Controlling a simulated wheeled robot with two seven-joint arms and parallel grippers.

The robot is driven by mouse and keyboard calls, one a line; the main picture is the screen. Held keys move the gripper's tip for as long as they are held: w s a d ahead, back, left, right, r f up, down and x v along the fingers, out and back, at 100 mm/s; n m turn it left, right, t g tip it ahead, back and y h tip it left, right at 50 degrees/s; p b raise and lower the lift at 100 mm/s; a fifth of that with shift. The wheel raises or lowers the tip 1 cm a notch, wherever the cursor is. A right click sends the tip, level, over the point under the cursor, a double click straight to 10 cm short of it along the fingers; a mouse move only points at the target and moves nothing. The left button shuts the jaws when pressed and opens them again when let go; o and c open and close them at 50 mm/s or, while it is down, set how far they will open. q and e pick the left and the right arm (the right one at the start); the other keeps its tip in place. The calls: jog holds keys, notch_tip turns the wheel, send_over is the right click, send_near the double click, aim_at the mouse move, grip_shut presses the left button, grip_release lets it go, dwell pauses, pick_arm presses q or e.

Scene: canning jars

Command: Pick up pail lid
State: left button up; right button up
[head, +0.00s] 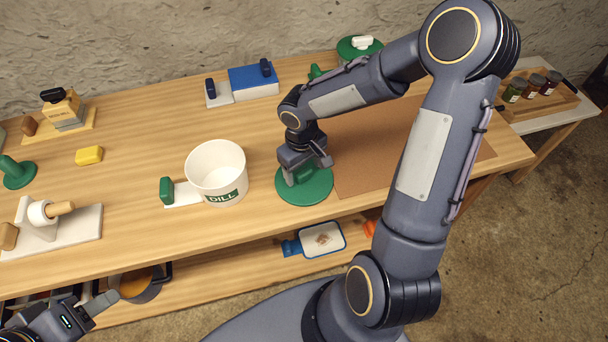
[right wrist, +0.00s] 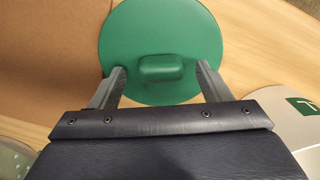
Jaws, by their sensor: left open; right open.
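The green round pail lid (head: 300,195) lies flat on the table, just right of the white pail marked DILL (head: 216,166). My right gripper (head: 308,178) is over the lid from above. In the right wrist view the lid (right wrist: 160,25) has a raised green block handle (right wrist: 160,68) in its middle. The open fingers of the right gripper (right wrist: 161,80) stand on either side of the handle, with gaps visible on both sides. My left gripper (head: 98,306) is open and empty at the lower left, in front of the table's edge.
A brown mat (head: 365,150) lies right of the lid. A blue box (head: 252,81), a yellow block (head: 89,155) and a mill (head: 62,108) stand further back and left. A lower shelf holds a blue-rimmed tray (head: 318,240). Small jars (head: 532,86) stand on a side table.

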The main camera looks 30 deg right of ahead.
jog(key=shift+f, duration=0.5)
jog(key=c, duration=1.1)
jog(key=shift+o, duration=0.2)
jog(key=shift+r, duration=0.2)
